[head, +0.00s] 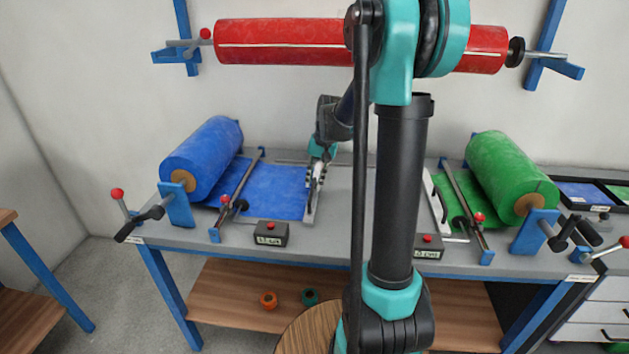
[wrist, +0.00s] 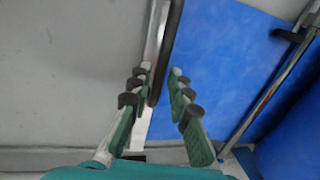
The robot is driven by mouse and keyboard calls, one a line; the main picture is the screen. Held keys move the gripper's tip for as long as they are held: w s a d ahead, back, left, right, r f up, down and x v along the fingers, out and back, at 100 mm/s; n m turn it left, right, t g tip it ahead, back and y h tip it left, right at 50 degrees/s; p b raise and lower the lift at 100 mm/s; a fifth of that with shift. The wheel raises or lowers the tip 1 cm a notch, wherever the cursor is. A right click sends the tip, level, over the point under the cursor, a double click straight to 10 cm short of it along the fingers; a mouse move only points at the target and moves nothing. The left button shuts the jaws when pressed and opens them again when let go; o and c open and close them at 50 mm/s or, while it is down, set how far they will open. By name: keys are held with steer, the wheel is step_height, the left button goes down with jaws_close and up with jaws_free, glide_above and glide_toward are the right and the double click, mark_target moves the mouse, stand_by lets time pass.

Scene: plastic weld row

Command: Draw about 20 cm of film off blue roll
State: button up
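The blue roll (head: 204,155) sits on its stand at the left of the bench. Its blue film (head: 272,188) lies flat on the bench to the right, running under a clamp bar (head: 240,185), and shows at the right in the wrist view (wrist: 225,60). A metal pull bar (head: 310,206) with a black grip lies along the film's right edge. My gripper (head: 318,178) is low over this bar.
A green roll (head: 505,170) with its own clamp bar (head: 462,200) is at the right. Two dark button boxes (head: 271,234) (head: 429,247) stand on the bench's front edge. A red roll (head: 285,41) hangs on the wall. The grey bench top (head: 338,215) right of my gripper is clear.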

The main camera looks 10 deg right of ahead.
jaws_close()
steer(key=shift+s+d, duration=0.25)
steer(key=shift+d, duration=0.5)
steer(key=shift+s+d, duration=0.2)
steer(key=shift+d, duration=0.55)
steer(key=shift+o, duration=2.3)
jaws_free()
step_height(320, 180, up, 12)
steer(key=d, duration=0.2)
steer(key=shift+s, duration=0.35)
steer(key=shift+f, duration=0.1)
steer(key=shift+s, duration=0.1)
